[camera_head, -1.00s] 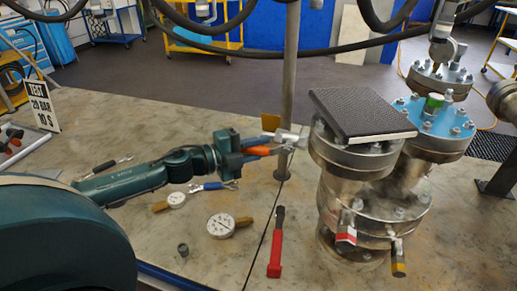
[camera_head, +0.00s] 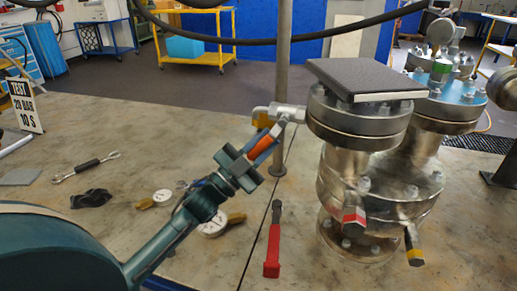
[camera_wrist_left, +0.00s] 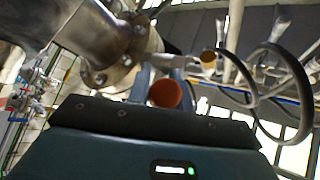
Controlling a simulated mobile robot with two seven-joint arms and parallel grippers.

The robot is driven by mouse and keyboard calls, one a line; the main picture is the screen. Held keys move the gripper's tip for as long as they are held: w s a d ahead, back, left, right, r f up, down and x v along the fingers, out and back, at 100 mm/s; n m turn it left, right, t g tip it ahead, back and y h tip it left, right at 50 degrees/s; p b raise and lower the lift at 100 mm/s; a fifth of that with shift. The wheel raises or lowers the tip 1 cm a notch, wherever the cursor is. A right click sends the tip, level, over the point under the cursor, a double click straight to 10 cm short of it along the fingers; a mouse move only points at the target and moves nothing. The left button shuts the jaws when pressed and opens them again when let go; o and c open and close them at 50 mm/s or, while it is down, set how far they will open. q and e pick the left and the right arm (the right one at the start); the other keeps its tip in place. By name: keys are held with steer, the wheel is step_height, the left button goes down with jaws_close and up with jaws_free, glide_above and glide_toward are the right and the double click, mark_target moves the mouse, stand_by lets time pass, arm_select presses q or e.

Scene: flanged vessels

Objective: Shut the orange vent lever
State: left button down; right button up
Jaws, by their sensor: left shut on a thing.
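The orange vent lever (camera_head: 264,148) slopes down and to the left from a small silver valve (camera_head: 288,113) at the left side of the near vessel's upper flange (camera_head: 357,118). My left gripper (camera_head: 252,158) is shut on the lever, with the arm reaching up from the lower left. In the left wrist view the lever's round orange end (camera_wrist_left: 165,94) sits between the two fingers, and the valve (camera_wrist_left: 193,64) shows just beyond. The lever's middle is partly hidden by the fingers. My right gripper is not in view.
A dark square plate (camera_head: 365,77) lies on the near vessel. A red-handled tool (camera_head: 273,245), gauges (camera_head: 162,196) and a wrench (camera_head: 86,167) lie on the bench. A grey post (camera_head: 284,80) stands behind the valve. A hose (camera_head: 270,41) hangs across the back.

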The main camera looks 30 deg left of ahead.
arm_select(q)
steer(key=d+n+t+y+b, duration=0.1)
steer(key=n+y, duration=0.2)
steer(key=n, duration=0.1)
steer(key=d+n+t+y+b, duration=0.1)
steer(key=n+t+y, duration=0.1)
steer(key=n+y, duration=0.2)
steer(key=w+d+f+n+t+y+b, duration=0.1)
steer(key=d+n+t+y, duration=0.1)
steer(key=n, duration=0.3)
steer(key=shift+f+y+b, duration=0.1)
steer(key=shift+y+b, duration=0.3)
steer(key=shift+y, duration=0.4)
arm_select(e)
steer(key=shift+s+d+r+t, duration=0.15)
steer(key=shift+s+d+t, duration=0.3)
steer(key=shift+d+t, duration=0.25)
arm_select(q)
steer(key=shift+d+n, duration=0.1)
steer(key=shift+n, duration=0.4)
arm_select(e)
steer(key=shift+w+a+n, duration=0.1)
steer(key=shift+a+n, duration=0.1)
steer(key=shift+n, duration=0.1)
arm_select(q)
steer(key=c, duration=1.3)
jaws_free()
steer(key=shift+o, duration=0.2)
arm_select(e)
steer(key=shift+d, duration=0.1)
